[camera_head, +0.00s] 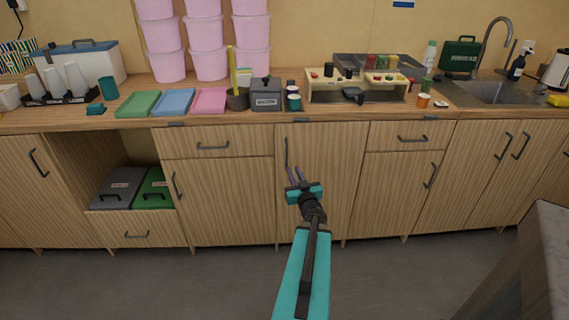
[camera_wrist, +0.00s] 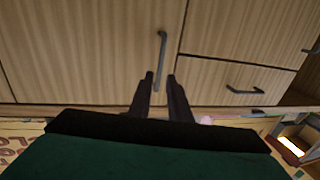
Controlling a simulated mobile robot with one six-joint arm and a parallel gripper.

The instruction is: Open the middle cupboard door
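The middle cupboard door (camera_head: 325,190) is a tall light-wood panel and stands shut. Its dark vertical bar handle (camera_head: 286,152) is near the door's upper left edge. My gripper (camera_head: 294,171) is in front of the door, its fingertips just below and right of the handle in the head view. In the wrist view, which is upside down, the handle (camera_wrist: 163,50) runs towards the gap between my fingertips (camera_wrist: 160,76). The fingers are apart with nothing clearly between them. I cannot tell how far they are from the handle.
A drawer (camera_head: 217,144) over a door (camera_head: 225,200) is to the left; another drawer (camera_head: 404,136) is to the right. The wooden counter (camera_head: 215,119) above holds trays, pink tubs (camera_head: 210,65) and a cream rack (camera_head: 314,89). A grey block (camera_head: 535,260) stands at the lower right. The floor is clear.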

